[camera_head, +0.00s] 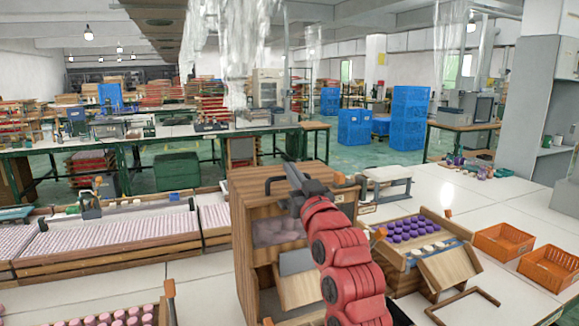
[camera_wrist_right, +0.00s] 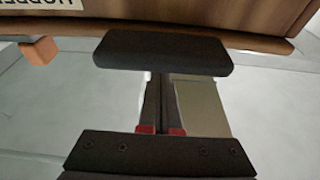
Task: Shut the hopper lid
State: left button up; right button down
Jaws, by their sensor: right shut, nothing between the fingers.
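The wooden hopper (camera_head: 256,290) stands at the centre of the head view, with pinkish pieces showing dimly inside. Its wooden lid (camera_head: 250,205) appears raised at the top, with a dark handle (camera_head: 272,183) on it. My right gripper (camera_head: 295,188), on a red arm, is at the lid beside this handle. In the right wrist view the shut fingers (camera_wrist_right: 162,105) reach toward a black bar, apparently the handle (camera_wrist_right: 163,53), which hides the fingertips. Nothing shows between them. Wood with a partly cut-off label is just beyond. My left gripper is out of view.
A wooden rack of purple-capped pieces (camera_head: 415,229) stands right of the hopper, with orange baskets (camera_head: 503,242) further right. Long wooden trays of pale pieces (camera_head: 110,265) lie left. White tabletop (camera_head: 205,285) is clear between them and the hopper.

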jog(key=shift+s+f+b, duration=0.2)
jog(key=shift+f+b, duration=0.1)
jog(key=shift+f, duration=0.65)
